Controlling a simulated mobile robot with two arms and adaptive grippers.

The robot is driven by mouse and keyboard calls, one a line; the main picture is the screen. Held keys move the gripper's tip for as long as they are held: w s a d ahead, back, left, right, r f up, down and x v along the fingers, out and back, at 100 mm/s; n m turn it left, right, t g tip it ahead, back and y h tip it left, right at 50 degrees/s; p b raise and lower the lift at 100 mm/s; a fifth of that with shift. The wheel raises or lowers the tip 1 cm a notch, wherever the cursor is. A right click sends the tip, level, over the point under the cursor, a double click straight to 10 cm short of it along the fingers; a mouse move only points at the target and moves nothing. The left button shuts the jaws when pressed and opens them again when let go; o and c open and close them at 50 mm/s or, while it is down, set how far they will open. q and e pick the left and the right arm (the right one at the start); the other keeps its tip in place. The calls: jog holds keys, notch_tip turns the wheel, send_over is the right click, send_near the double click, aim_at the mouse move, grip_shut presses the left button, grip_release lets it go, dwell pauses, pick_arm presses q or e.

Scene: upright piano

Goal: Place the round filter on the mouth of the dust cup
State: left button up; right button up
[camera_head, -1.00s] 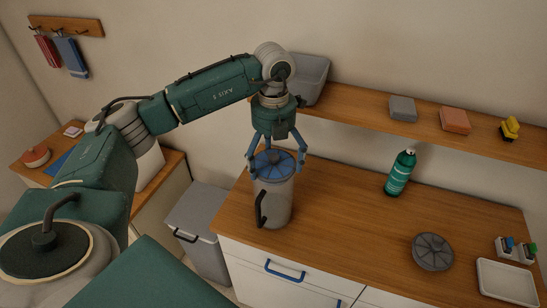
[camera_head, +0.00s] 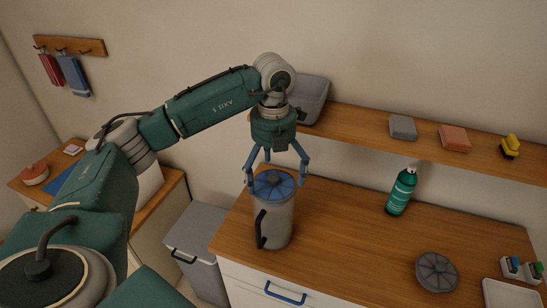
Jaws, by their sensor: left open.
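The dust cup (camera_head: 277,224) is a grey cylinder with a black handle, standing upright near the left end of the wooden counter. A blue round filter (camera_head: 273,186) with radial ribs lies flat across its mouth and looks level. My left gripper (camera_head: 277,181) points down over the cup. Its blue fingers are spread wide on either side of the filter and hold nothing. I cannot tell whether a fingertip still touches the rim. My right gripper is not in view.
A grey ribbed disc (camera_head: 436,272) lies at the counter's right, with a white tray (camera_head: 512,293) beyond it. A green bottle (camera_head: 401,193) stands near the wall. A shelf (camera_head: 360,127) with a grey bin (camera_head: 312,98) runs behind my gripper. The counter's middle is clear.

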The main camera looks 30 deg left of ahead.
aim_at(274, 176)
pick_arm(q)
notch_tip(274, 176, up, 4)
jog(key=shift+w+f+b, duration=0.1)
jog(key=shift+b, duration=0.7)
notch_tip(274, 176, up, 5)
jog(key=shift+f, duration=0.2)
jog(key=shift+r, duration=0.7)
